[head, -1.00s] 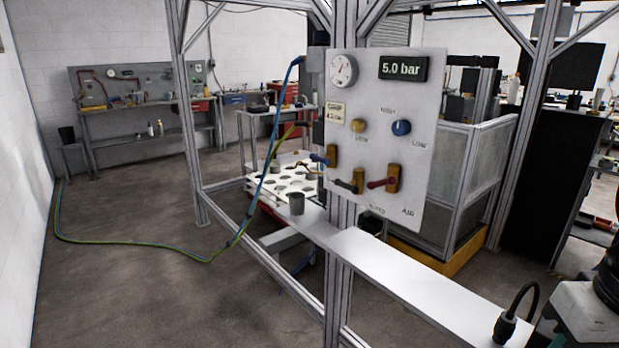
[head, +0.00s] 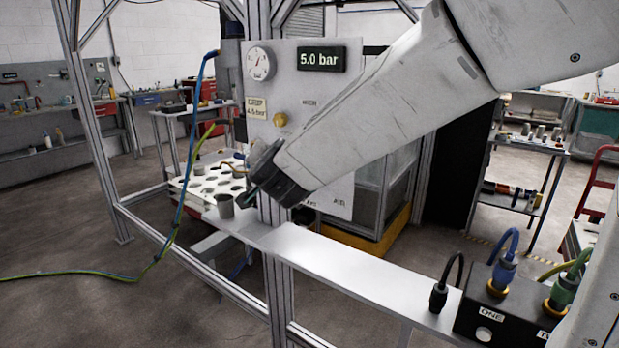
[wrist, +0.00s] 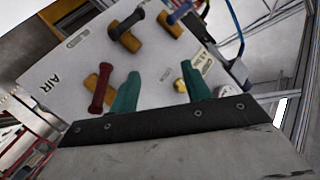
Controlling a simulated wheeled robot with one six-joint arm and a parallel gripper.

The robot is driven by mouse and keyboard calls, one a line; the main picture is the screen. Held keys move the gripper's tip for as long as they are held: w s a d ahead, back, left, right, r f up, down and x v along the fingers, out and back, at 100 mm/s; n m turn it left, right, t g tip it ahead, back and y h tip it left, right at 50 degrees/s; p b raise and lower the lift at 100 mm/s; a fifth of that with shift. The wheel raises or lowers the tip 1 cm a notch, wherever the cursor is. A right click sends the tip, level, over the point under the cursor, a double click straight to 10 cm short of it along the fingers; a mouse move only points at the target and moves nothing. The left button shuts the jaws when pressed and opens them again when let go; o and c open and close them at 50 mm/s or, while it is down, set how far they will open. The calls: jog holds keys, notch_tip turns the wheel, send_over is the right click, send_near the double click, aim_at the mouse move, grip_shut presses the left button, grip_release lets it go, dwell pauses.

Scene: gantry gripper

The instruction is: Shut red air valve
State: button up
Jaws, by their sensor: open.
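The red air valve (wrist: 102,88) shows in the wrist view, with a red lever on an orange-brown body beside the AIR label of the light grey panel (wrist: 70,62). The panel also shows in the head view (head: 343,75), where my arm hides the valve. My gripper (wrist: 160,88) is open and empty, its two green fingers spread in front of the panel. The red lever lies just left of the left finger, outside the gap between the fingers; I cannot tell whether they touch. In the head view my gripper (head: 256,188) is partly hidden by my wrist.
A dark-handled valve (wrist: 130,25) and a blue-handled valve (wrist: 176,18) share the panel, along with a yellow knob (wrist: 180,86). A frame post (head: 277,280) stands below my gripper. A grey cup (head: 225,205), a white holed tray (head: 180,186) and a black plug box (head: 490,305) are nearby.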

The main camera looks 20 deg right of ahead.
jog(key=s+d+f+m+g+h, duration=0.25)
jog(key=f+m+g+h, duration=0.2)
jog(key=m+h, duration=0.6)
jog(key=w+d+n, duration=0.1)
jog(key=d, duration=0.1)
jog(key=w+d+n+h, duration=0.1)
jog(key=d, duration=0.1)
jog(key=w+d+f+n+h, duration=0.1)
jog(key=d, duration=0.1)
jog(key=shift+w+t, duration=0.25)
jog(key=shift+w, duration=0.05)
